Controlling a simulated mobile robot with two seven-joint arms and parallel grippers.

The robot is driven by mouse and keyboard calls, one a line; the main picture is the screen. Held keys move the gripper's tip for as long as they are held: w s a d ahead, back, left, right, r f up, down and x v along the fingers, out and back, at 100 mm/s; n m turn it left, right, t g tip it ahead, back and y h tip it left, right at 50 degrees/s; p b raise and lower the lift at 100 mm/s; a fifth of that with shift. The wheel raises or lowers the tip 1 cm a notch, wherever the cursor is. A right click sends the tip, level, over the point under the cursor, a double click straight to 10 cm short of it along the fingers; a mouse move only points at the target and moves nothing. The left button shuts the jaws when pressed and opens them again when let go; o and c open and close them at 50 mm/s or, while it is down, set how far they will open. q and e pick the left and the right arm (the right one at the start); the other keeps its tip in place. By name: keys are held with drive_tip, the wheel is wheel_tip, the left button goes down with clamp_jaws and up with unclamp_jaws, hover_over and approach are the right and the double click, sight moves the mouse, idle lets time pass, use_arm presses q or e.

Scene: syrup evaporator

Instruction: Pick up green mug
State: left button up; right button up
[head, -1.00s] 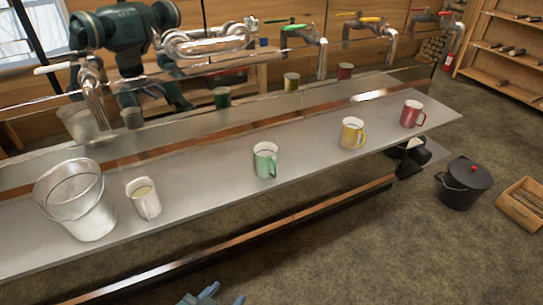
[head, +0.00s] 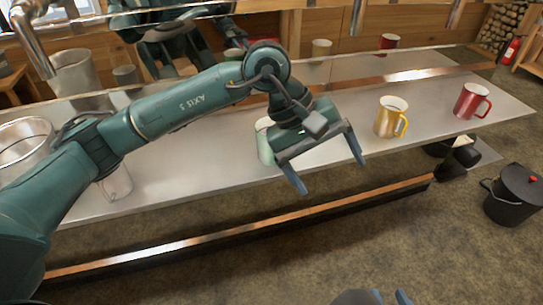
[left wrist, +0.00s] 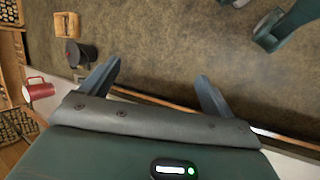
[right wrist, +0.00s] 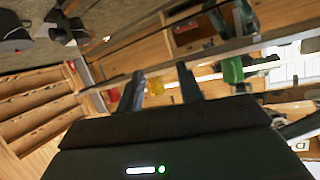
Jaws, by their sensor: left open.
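The green mug (head: 265,146) stands on the long metal shelf and is partly hidden behind my left gripper in the head view. My left gripper (head: 327,165) is open and empty, just to the right of the mug and over the shelf's front edge. The mug is outside its fingers. In the left wrist view the open fingers (left wrist: 158,75) have only floor and shelf edge beyond them, and the green mug does not show. My right gripper (head: 390,298) shows at the bottom edge of the head view. In the right wrist view its fingers (right wrist: 161,72) are apart with nothing between them.
On the shelf (head: 215,178), a yellow mug (head: 389,118) and a red mug (head: 472,101) stand to the right. A copper-coloured rail (head: 240,232) runs below the front edge.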

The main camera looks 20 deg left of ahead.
use_arm(q)
drive_tip(key=w+a+r+m+t+y+b, duration=0.1)
drive_tip(key=w+a+r+t+y, duration=0.1)
drive_tip(key=w+a+y, duration=0.35)
drive_tip(key=w+a+r+m+t+y+b, duration=0.1)
drive_tip(key=w+a+r+t+y, duration=0.15)
drive_tip(key=a, duration=0.55)
drive_tip(key=shift+h, duration=0.3)
drive_tip(key=shift+w+d+x, duration=0.15)
drive_tip(key=shift+x, duration=1.95)
drive_tip(key=shift+w+d+x, duration=0.1)
drive_tip(key=shift+d+x, duration=0.05)
drive_tip(key=shift+x, duration=1.95)
drive_tip(key=shift+w+d+x, duration=0.15)
drive_tip(key=shift+x, duration=1.95)
drive_tip(key=shift+r, duration=0.15)
drive_tip(key=shift+c, duration=0.5)
drive_tip(key=shift+t, duration=0.25)
drive_tip(key=c, duration=1)
